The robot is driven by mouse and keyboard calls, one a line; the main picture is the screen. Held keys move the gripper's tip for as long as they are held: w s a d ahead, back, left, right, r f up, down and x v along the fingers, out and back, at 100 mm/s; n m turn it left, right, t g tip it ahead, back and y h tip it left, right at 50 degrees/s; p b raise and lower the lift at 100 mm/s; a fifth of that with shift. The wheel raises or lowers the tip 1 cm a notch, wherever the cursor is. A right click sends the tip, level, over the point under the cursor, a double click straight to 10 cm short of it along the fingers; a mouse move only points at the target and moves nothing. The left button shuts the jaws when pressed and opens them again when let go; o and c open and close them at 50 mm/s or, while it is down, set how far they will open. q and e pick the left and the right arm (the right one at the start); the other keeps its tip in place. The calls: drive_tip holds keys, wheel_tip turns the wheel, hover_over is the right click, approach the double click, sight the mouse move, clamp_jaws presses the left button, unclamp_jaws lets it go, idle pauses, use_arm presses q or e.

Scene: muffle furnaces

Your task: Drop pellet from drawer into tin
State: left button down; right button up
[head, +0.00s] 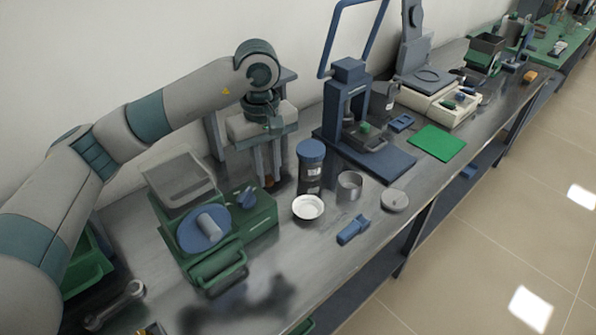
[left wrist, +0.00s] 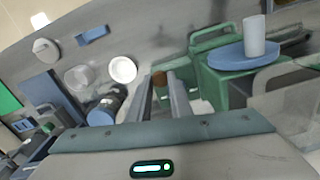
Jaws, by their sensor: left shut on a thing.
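My left gripper (head: 268,183) points down over the bench, shut on a small brown pellet (left wrist: 158,79) held at its fingertips. The pellet also shows in the head view (head: 269,183). A round open metal tin (head: 349,186) stands to the right of the gripper, apart from it; it shows in the left wrist view too (left wrist: 77,79). A shallow white dish (head: 308,207) lies between gripper and tin. The green machine (head: 205,232) with a blue disc is left of the gripper; its handled front part (head: 218,270) may be the drawer. My right gripper is not in view.
A jar with a blue lid (head: 311,165) stands close to the right of the gripper. A round grey lid (head: 395,200) and a blue tool (head: 353,230) lie near the tin. A blue press (head: 350,110) stands behind. The bench's front right edge is clear.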

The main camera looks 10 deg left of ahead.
use_arm(q)
drive_tip(key=s+a+m, duration=0.2)
drive_tip(key=s+m, duration=0.6)
drive_tip(key=s, duration=0.3)
drive_tip(key=shift+s+a+r+m, duration=0.15)
drive_tip(key=shift+s+r+m, duration=0.1)
drive_tip(key=shift+r+m, duration=0.05)
drive_tip(key=shift+s, duration=0.1)
